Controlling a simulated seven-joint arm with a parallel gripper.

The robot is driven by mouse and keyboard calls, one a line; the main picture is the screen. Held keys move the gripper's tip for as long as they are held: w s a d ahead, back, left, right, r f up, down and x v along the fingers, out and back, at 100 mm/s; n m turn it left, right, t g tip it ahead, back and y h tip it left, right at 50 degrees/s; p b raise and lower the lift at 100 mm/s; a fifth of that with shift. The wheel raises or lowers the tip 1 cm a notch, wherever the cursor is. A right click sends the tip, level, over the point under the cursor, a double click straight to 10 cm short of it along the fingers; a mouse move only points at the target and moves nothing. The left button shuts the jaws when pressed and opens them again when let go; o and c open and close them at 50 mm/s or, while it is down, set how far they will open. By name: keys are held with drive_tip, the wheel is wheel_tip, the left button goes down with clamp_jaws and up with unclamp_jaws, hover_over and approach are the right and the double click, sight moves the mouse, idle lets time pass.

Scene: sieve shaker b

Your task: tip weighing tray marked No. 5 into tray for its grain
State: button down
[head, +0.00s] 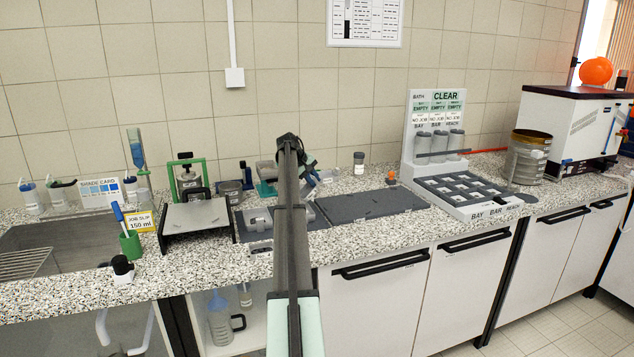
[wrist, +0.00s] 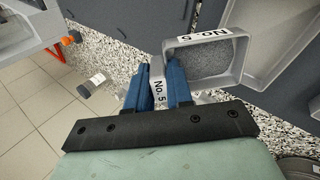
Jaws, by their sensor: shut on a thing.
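In the wrist view my gripper (wrist: 165,80) has its blue fingers shut on the tab of a light grey weighing tray (wrist: 238,72). The label "No. 5" shows on the tab between the fingers and again on the tray's rim. Dark grey grain (wrist: 200,61) lies inside the tray. I cannot tell how far the tray is tilted. In the head view my arm crosses the middle of the worktop and hides my fingers and most of what lies behind it. I cannot make out which tray is for this grain.
A larger grey tray-like edge (wrist: 291,56) is close to the held tray's right. A small bottle (wrist: 91,84) shows at left. In the head view, a dark mat (head: 362,206) lies right of my arm, before a slotted rack (head: 470,190). A green-framed device (head: 188,172) stands left.

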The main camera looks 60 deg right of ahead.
sight(307, 194)
drive_tip(key=a+r+g+h, duration=0.1)
drive_tip(key=h, duration=0.1)
drive_tip(key=w+a+r+g+h, duration=0.1)
drive_tip(key=shift+w+a+h, duration=0.15)
drive_tip(key=shift+a+h, duration=0.2)
drive_tip(key=shift+h, duration=0.05)
drive_tip(key=shift+w+a+r+g+h, duration=0.25)
drive_tip(key=shift+a+h, duration=0.15)
drive_tip(key=shift+h, duration=0.1)
drive_tip(key=shift+w+a+r+g+h, duration=0.15)
drive_tip(key=shift+a+g+h, duration=0.15)
drive_tip(key=shift+h, duration=0.2)
drive_tip(key=shift+w+a+f+g+h, duration=0.1)
drive_tip(key=shift+w+a+g+h, duration=0.45)
drive_tip(key=shift+a+h, duration=0.4)
drive_tip(key=shift+w+a+g+h, duration=0.5)
drive_tip(key=shift+a+h, duration=0.3)
drive_tip(key=shift+h, duration=0.4)
drive_tip(key=shift+w+a+f+g+h, duration=0.1)
drive_tip(key=shift+w+a+g+h, duration=0.4)
drive_tip(key=shift+a+h, duration=0.45)
drive_tip(key=shift+s+d, duration=0.1)
wheel_tip(307, 194, up, 5)
drive_tip(key=t+y, duration=0.3)
drive_tip(key=y, duration=0.3)
drive_tip(key=t+y, duration=0.3)
drive_tip(key=y, duration=0.3)
drive_tip(key=t+y, duration=0.3)
drive_tip(key=y, duration=0.3)
drive_tip(key=shift+t, duration=0.3)
